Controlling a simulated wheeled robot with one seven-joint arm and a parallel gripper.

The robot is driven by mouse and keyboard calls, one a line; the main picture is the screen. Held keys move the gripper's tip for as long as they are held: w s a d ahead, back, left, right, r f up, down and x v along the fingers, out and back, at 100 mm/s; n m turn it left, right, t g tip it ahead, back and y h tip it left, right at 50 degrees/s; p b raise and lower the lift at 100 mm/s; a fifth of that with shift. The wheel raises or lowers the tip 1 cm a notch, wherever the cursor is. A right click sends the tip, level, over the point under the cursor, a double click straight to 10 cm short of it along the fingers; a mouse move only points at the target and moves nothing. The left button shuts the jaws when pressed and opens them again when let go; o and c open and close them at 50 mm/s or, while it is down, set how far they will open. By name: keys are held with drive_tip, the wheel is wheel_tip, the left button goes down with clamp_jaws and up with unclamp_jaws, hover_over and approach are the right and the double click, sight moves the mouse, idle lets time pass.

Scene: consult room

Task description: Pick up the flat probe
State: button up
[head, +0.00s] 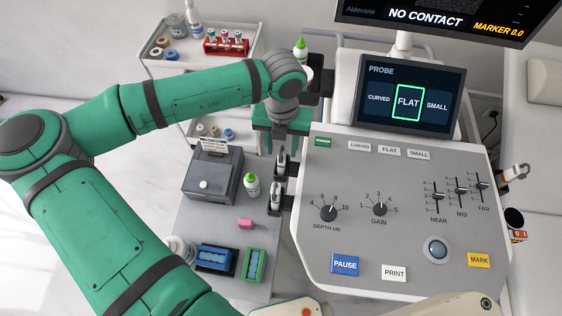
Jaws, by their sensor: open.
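A second similar probe (275,195) stands in the holder nearer to me. The wrist partly hides the area of the far holder. Neither probe has a readable label, so I cannot tell by shape which is the flat one. The small screen (409,102) shows FLAT framed in green between CURVED and SMALL.
The console panel (350,245) fills the right. A cart (150,65) with bottles and tubes stands behind.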

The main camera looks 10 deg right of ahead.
drive_tip(key=shift+f, duration=3.25)
drive_tip(key=shift+c, duration=0.6)
drive_tip(key=c, duration=0.9)
